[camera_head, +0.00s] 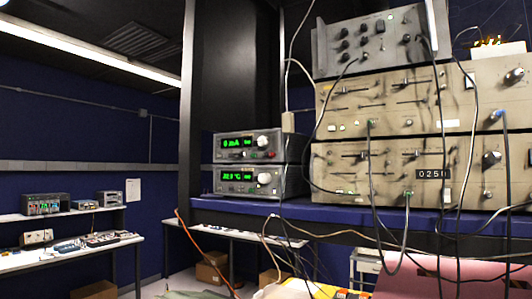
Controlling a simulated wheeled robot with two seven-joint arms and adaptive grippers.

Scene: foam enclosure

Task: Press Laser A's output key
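Two stacked grey bench instruments with green digital displays stand left of centre on a dark blue shelf (290,208). The upper instrument (248,145) reads about "0 mA". The lower instrument (248,180) reads roughly "22.9 °C". Any "Laser A" label is too small to read, and I cannot pick out the output key. Neither of my grippers is in view.
Large worn beige rack units (420,100) with knobs and hanging cables fill the right side. A dark upright column (232,65) stands behind the instruments. Loose cables hang before the shelf at right. A far bench (70,257) with small devices stands at left.

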